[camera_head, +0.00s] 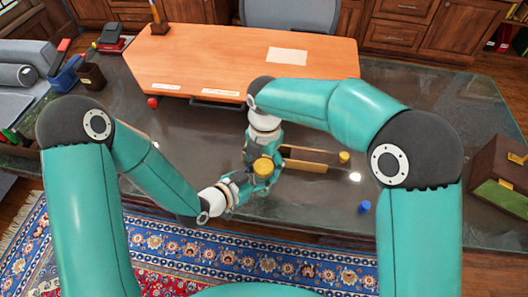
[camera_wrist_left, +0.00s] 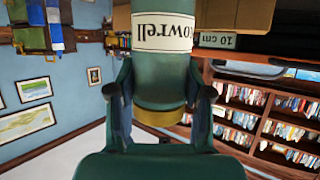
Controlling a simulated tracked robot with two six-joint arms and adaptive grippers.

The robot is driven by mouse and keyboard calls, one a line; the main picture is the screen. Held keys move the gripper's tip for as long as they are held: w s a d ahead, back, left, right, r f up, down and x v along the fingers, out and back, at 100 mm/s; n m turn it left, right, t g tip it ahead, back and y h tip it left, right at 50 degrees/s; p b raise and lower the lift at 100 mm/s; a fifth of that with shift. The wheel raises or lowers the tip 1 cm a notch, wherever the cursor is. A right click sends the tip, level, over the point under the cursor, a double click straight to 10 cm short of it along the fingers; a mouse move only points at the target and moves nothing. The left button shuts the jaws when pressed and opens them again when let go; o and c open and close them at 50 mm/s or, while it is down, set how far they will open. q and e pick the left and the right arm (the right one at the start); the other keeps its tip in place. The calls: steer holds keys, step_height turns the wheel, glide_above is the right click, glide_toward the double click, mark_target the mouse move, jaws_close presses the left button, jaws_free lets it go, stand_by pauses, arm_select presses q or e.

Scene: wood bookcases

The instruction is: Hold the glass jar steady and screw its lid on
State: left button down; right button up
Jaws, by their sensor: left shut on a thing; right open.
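The glass jar (camera_wrist_left: 162,72) looks dark green and has a cream label. My left gripper (camera_wrist_left: 160,88) is shut on it, with a finger on each side. The wrist picture appears upside down, so the label reads inverted. A gold lid (camera_wrist_left: 160,117) is at the jar's end; it shows from above in the head view (camera_head: 263,166). I cannot tell whether the lid is seated. In the head view my left gripper (camera_head: 250,181) comes in from the lower left. My right gripper (camera_head: 263,156) is open, close around the lid, its fingers partly hidden.
Long wooden pieces (camera_head: 305,160) lie right of the grippers, with a yellow cylinder (camera_head: 345,157) and a blue cylinder (camera_head: 364,207) nearby. An orange wooden desk panel (camera_head: 230,62) is behind.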

steer(key=shift+f, duration=0.4)
steer(key=shift+c, duration=0.2)
steer(key=c, duration=1.2)
steer(key=shift+o, duration=0.2)
steer(key=m, duration=0.3)
steer(key=o, duration=1.3)
steer(key=shift+r, duration=0.1)
